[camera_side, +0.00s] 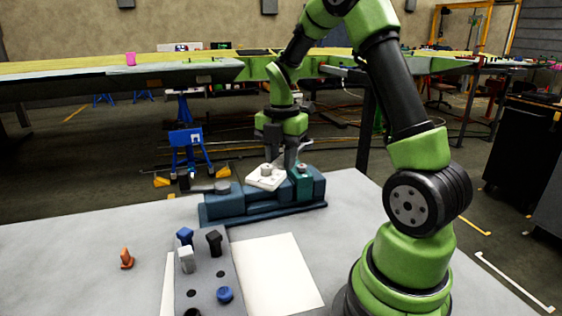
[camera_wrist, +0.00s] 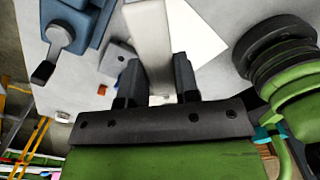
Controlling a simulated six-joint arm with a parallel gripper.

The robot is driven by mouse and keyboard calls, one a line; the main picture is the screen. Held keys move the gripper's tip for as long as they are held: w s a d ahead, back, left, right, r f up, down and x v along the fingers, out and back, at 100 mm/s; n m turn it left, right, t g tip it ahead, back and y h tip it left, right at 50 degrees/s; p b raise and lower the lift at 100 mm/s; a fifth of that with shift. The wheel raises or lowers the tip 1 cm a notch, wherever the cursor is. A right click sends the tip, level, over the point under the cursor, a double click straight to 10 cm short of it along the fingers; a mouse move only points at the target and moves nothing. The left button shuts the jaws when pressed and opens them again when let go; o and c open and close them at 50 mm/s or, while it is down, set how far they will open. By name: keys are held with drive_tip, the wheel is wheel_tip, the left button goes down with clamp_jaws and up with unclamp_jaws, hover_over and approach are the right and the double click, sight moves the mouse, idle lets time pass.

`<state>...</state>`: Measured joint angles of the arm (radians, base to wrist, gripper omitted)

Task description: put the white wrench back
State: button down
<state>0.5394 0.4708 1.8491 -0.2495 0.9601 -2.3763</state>
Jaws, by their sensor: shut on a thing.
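My gripper (camera_side: 291,158) is over the blue fixture (camera_side: 222,208) at the back of the table in the side view. In the wrist view its two dark fingers (camera_wrist: 159,88) are closed on a long pale bar, which I take to be the white wrench (camera_wrist: 148,38). The bar runs out of the top of that view, so its far end is hidden. In the side view a white piece (camera_side: 262,182) with a grey round part shows just below and left of the fingers, at the fixture. I cannot tell whether it touches the fixture.
A grey block (camera_side: 207,279) stands at the front with blue, black and white pegs upright and several holes. A white sheet (camera_side: 272,273) lies right of it. An orange piece (camera_side: 126,258) lies on the left. The left of the table is mostly clear.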

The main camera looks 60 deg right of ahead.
sight(293, 231)
drive_tip(key=d+f+m, duration=0.1)
drive_tip(key=f+m, duration=0.2)
drive_tip(key=f, duration=0.1)
drive_tip(key=s+d+f+m, duration=0.1)
drive_tip(key=f+m, duration=0.5)
drive_tip(key=f, duration=0.1)
drive_tip(key=shift+s+d+f, duration=0.35)
drive_tip(key=shift+s+d, duration=0.05)
drive_tip(key=shift+f, duration=2.65)
drive_tip(key=shift+f, duration=0.55)
drive_tip(key=c, duration=0.8)
unclamp_jaws()
drive_tip(key=shift+r, duration=0.1)
wheel_tip(293, 231, up, 10)
drive_tip(key=shift+f, duration=0.1)
